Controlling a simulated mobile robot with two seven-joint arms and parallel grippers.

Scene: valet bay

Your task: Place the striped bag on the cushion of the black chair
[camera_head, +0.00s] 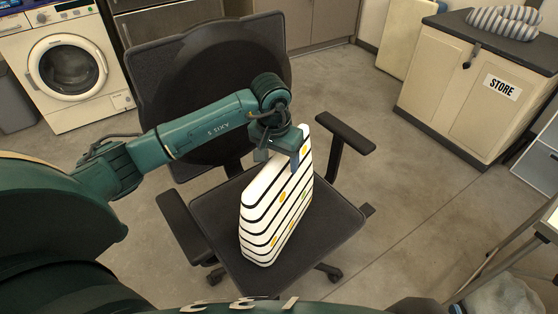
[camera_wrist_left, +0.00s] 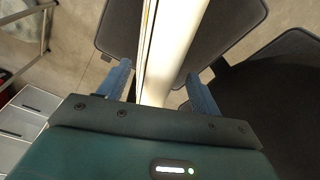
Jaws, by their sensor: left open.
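The striped bag (camera_head: 276,205), white with black stripes and yellow spots, stands upright on the seat cushion (camera_head: 220,212) of the black chair (camera_head: 155,75). My left gripper (camera_head: 283,150) is at the bag's top end. In the left wrist view the gripper (camera_wrist_left: 158,88) has its two blue fingers apart, one on each side of the bag (camera_wrist_left: 172,45), with gaps between fingers and bag. The cushion (camera_wrist_left: 228,35) shows below the bag there. The bag hides the middle of the cushion. My right gripper is not in view.
The chair has armrests at left (camera_head: 184,226) and right (camera_head: 345,134). A washing machine (camera_head: 68,65) stands at the back left. A cabinet marked STORE (camera_head: 462,90) with a striped item (camera_head: 505,21) on top stands at right.

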